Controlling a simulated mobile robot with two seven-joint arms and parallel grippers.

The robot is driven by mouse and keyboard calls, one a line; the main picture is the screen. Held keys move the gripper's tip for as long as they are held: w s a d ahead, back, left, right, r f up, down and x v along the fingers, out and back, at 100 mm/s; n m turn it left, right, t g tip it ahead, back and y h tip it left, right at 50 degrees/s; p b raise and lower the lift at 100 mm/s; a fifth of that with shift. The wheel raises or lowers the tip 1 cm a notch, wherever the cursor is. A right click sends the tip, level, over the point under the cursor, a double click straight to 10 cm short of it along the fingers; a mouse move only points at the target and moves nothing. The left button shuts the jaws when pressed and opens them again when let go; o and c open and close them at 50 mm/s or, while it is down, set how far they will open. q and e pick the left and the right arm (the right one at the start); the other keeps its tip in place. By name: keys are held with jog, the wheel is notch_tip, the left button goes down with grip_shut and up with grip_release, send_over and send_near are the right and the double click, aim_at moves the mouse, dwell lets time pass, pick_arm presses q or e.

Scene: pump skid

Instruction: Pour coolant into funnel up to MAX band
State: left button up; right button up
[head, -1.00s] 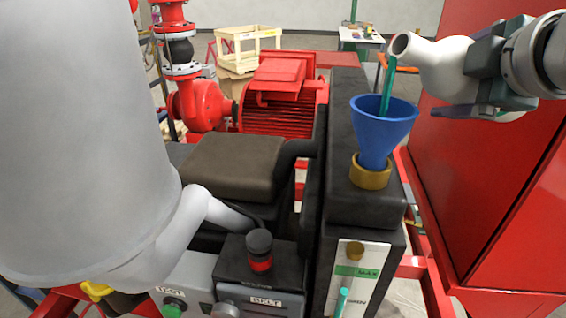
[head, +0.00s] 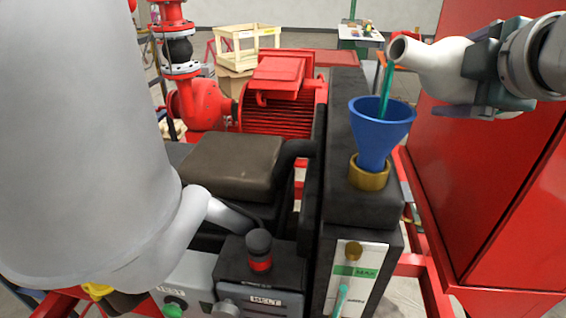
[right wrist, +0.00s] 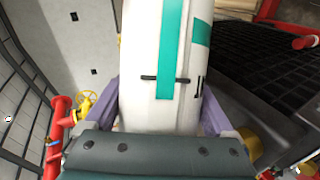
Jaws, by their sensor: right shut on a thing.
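The white coolant bottle (head: 440,68) is tipped with its mouth over the blue funnel (head: 381,132). A teal stream (head: 386,88) runs from the mouth into the funnel. The funnel stands upright in a brass neck (head: 369,173) on the black tank (head: 366,205). The sight gauge (head: 347,281) on the tank front has a green MAX band (head: 355,271). Its teal column (head: 341,299) tops out a little below the band. My right gripper (head: 484,72) is shut around the bottle, which also shows in the right wrist view (right wrist: 145,60) between the fingers. My left gripper is out of view.
A red cabinet (head: 500,190) stands right of the tank. A red motor (head: 280,100) and pump are behind. The black belt control box (head: 258,275) sits left of the gauge. My left arm fills the left side of the head view.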

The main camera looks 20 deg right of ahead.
jog(key=shift+r, duration=0.15)
jog(key=shift+r+p, duration=0.1)
jog(key=shift+p, duration=0.2)
dwell(0.5)
jog(key=shift+d+r+n+h+p, duration=0.15)
jog(key=shift+r+n+h+p, duration=0.1)
jog(key=shift+n+h+p, duration=0.05)
dwell(0.3)
dwell(1.0)
jog(key=shift+p, duration=0.45)
dwell(0.5)
jog(key=shift+r+p, duration=0.15)
jog(key=shift+p, duration=0.15)
dwell(0.5)
dwell(0.6)
